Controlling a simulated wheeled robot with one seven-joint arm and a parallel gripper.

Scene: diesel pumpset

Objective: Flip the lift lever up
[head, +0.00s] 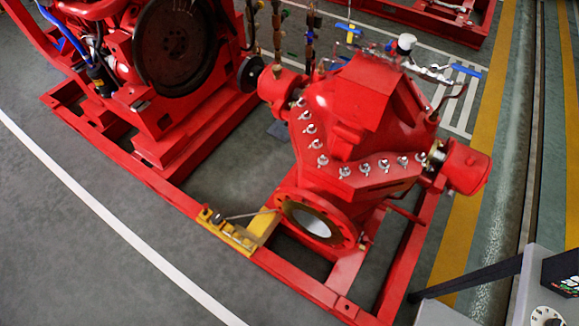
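A thin grey rod (250,214) that looks like the lift lever lies nearly flat at a yellow bracket (240,235). The bracket sits on the front rail of the red pump frame. The rod's left end is by a small yellow block with a dark fitting, and its right end reaches towards the pump's round flange. I cannot tell for certain that this rod is the lift lever. My gripper is not in view.
The red pump (350,130) stands on its red frame (165,190), with an engine and dark flywheel (175,45) at upper left. Grey floor (90,240) is clear at lower left. A grey box with a dial and a black bar (470,278) fill the lower right.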

